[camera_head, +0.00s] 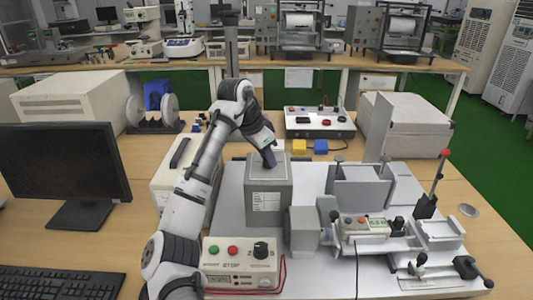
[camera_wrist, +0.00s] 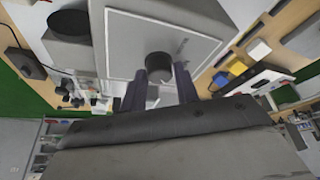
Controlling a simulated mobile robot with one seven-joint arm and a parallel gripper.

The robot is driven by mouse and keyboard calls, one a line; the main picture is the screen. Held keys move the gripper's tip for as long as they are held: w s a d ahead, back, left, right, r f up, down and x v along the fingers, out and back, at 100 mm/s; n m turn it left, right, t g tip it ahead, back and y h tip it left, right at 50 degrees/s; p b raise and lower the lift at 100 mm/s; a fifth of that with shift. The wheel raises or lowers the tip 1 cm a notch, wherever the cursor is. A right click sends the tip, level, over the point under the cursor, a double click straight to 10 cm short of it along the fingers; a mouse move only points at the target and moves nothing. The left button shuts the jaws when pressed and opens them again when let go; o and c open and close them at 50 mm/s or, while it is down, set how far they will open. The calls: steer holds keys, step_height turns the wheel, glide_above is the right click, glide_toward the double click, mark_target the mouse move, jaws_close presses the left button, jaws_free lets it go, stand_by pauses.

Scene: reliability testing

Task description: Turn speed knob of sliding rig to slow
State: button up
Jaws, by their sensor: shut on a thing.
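The sliding rig (camera_head: 318,183) stands on a light grey base plate. Its tall grey box (camera_head: 268,198) has a framed top panel, also visible in the wrist view (camera_wrist: 120,45). My gripper (camera_head: 269,160) points down at this top. In the wrist view, my gripper's two dark fingers (camera_wrist: 159,88) are shut on a short round dark knob (camera_wrist: 159,66) on the panel. In the head view the gripper hides this knob. A separate control box (camera_head: 240,274) in front has green and red buttons and a black knob (camera_head: 261,249). No speed marks are readable on the panel.
A monitor (camera_head: 62,165) and keyboard (camera_head: 60,284) are at the left. A lever with a red tip (camera_head: 445,154) rises at the right. Behind the rig are yellow and blue blocks (camera_head: 299,146) and another control panel (camera_head: 320,123).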

steer(key=n+y+p, duration=0.1)
steer(key=n, duration=0.1)
steer(key=n+t+p, duration=0.1)
steer(key=n, duration=0.2)
steer(key=shift+s+d+r+n+y, duration=0.1)
steer(key=shift+s+d+n+y, duration=0.05)
steer(key=shift+n+y, duration=0.2)
steer(key=n+y+p, duration=0.1)
steer(key=n+p, duration=0.1)
steer(key=p, duration=0.1)
steer(key=shift+d+r+n+t, duration=0.1)
steer(key=shift+r+n+t, duration=0.05)
steer(key=shift+n+t, duration=0.25)
steer(key=n+y+p, duration=0.1)
steer(key=n+p, duration=0.1)
steer(key=p, duration=0.1)
steer(key=shift+n, duration=0.35)
steer(key=n+y, duration=0.1)
steer(key=n, duration=0.1)
steer(key=n+y+p, duration=0.1)
steer(key=n, duration=0.1)
steer(key=shift+f, duration=0.2)
steer(key=shift+d+f+n+g+y, duration=0.1)
steer(key=shift+n+g+y, duration=0.25)
steer(key=shift+n, duration=1.05)
steer(key=shift+d+n+g+y, duration=0.15)
steer(key=shift+n+y, duration=0.25)
steer(key=shift+n, duration=1)
steer(key=o, duration=1)
steer(key=shift+c, duration=0.2)
